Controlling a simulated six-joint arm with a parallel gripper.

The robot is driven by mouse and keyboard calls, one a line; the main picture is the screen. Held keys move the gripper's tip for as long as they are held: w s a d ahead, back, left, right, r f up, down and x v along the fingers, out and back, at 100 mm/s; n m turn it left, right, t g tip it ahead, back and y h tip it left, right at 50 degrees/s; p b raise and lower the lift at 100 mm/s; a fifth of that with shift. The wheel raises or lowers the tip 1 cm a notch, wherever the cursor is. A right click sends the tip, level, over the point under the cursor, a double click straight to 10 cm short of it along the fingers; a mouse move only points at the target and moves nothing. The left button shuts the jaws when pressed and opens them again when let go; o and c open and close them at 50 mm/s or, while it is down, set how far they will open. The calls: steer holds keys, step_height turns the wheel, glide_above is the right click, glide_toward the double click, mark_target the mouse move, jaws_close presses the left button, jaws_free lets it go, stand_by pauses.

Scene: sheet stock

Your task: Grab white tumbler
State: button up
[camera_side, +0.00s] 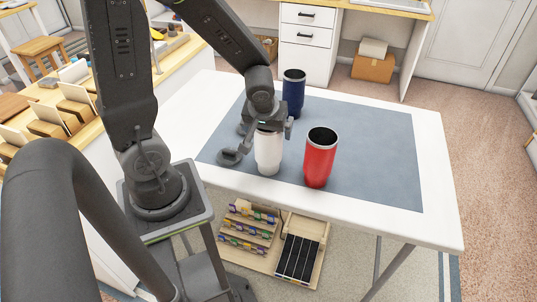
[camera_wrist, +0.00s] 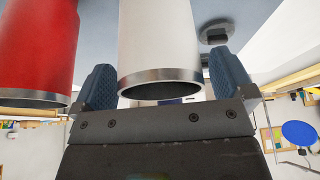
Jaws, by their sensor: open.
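The white tumbler (camera_side: 268,154) stands upright on the blue-grey mat (camera_side: 372,160) in the side view. My gripper (camera_side: 266,127) is at its upper part and hides its rim there. In the wrist view the white tumbler (camera_wrist: 160,45) sits between the two blue finger pads of my open gripper (camera_wrist: 160,84), with its metal rim toward the palm. A gap shows between the tumbler and the right pad. The left pad is close to the tumbler's left side; contact there is unclear.
A red tumbler (camera_side: 320,158) stands close to the right of the white one; it also shows in the wrist view (camera_wrist: 38,45) beside the left pad. A navy tumbler (camera_side: 293,92) stands behind. A dark grey round object (camera_side: 229,157) lies to the left. The mat's right side is clear.

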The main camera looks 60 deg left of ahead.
steer(key=shift+w+a+f, duration=0.1)
steer(key=shift+f, duration=0.3)
steer(key=c, duration=1.3)
